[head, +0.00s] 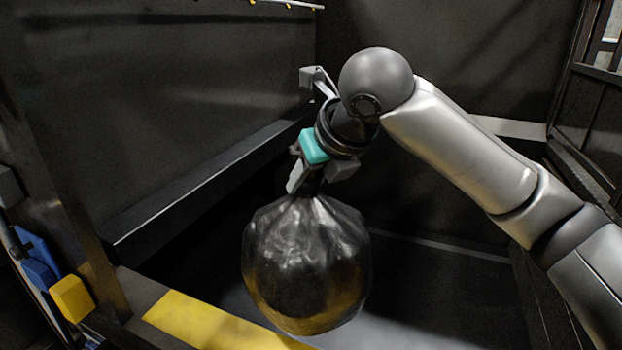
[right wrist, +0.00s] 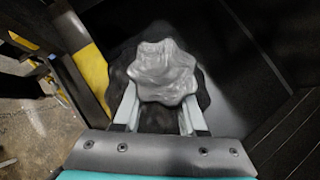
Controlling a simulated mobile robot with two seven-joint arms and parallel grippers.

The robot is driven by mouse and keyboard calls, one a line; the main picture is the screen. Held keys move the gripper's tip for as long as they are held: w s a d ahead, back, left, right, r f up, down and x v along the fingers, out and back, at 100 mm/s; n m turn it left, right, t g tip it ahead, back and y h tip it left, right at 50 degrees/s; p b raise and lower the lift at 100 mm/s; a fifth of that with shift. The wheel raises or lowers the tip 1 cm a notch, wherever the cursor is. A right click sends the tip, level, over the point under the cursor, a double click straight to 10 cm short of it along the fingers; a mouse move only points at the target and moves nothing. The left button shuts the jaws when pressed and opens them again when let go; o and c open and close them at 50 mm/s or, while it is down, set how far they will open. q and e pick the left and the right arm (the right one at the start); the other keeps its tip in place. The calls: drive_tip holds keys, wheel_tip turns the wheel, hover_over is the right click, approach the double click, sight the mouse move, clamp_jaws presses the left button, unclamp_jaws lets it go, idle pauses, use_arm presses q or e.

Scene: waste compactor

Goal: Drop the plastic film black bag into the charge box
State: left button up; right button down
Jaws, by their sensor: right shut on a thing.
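The black plastic film bag (head: 306,262) hangs from my right gripper (head: 308,182) in the head view. The gripper is shut on the bag's gathered top. In the right wrist view, the crumpled top of the bag (right wrist: 163,72) shows between the two fingers (right wrist: 158,112). The dark charge box (head: 430,275) lies below and behind the bag, with tall black walls around it. The bag hangs over the box's near side, close to its yellow-marked front edge. How far it is above the floor I cannot tell. My left gripper is not in view.
A yellow strip (head: 215,322) marks the front edge; it also shows in the right wrist view (right wrist: 92,72). A ledge (head: 215,180) runs along the left wall. Yellow and blue blocks (head: 72,297) sit at the lower left. The box floor right of the bag looks clear.

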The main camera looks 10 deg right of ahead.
drive_tip(key=shift+w+d+r, duration=0.1)
drive_tip(key=shift+w+r, duration=0.15)
drive_tip(key=shift+s, duration=0.1)
drive_tip(key=c, duration=0.5)
unclamp_jaws()
drive_tip(key=shift+o, duration=0.6)
drive_tip(key=shift+s+f, duration=0.1)
drive_tip(key=shift+f, duration=0.2)
drive_tip(key=shift+s+r, duration=0.1)
drive_tip(key=shift+r, duration=0.2)
drive_tip(key=b+v, duration=0.1)
drive_tip(key=v, duration=1.4)
